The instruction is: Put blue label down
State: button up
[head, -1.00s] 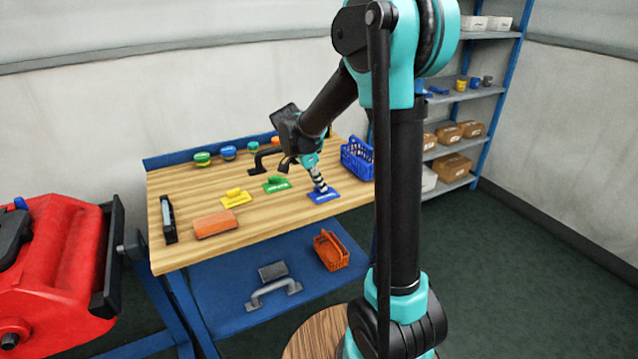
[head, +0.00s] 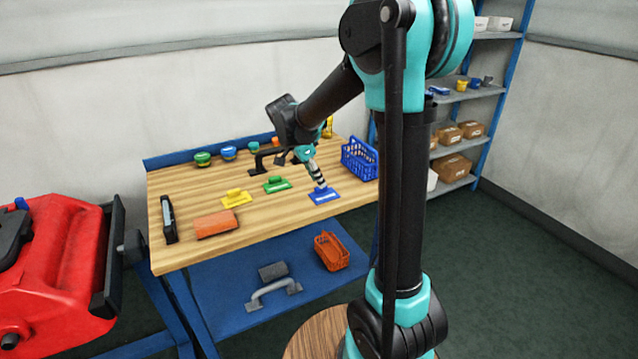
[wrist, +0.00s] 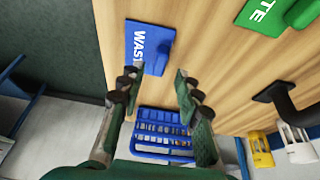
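The blue label (head: 325,196) lies flat on the wooden bench top, near its front right edge. In the wrist view the blue label (wrist: 150,46) shows white lettering and a raised block, with part of the text hidden behind a finger. My gripper (head: 320,186) is just above the label in the head view. In the wrist view my gripper's (wrist: 156,78) two fingers stand apart with nothing between the tips, and the label lies beyond them.
A green label (head: 277,184) and a yellow label (head: 236,198) lie to the left on the bench (head: 270,215). A blue basket (head: 360,160) stands close on the right. A black handle (head: 265,158) and several colored jars are toward the back.

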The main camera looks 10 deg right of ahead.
jog(key=v, duration=0.9)
jog(key=s+d+f+n+t+y, duration=0.1)
jog(key=s+d+f+n+y, duration=0.1)
jog(key=s+d+f+n, duration=0.2)
jog(key=s+d+f+n+t+y, duration=0.1)
jog(key=s+d+f+n, duration=0.3)
jog(key=s+f+n, duration=0.6)
jog(key=s+f+y, duration=0.1)
jog(key=s+f, duration=0.2)
jog(key=s, duration=0.5)
jog(key=shift+d+t, duration=0.35)
jog(key=shift+t, duration=0.05)
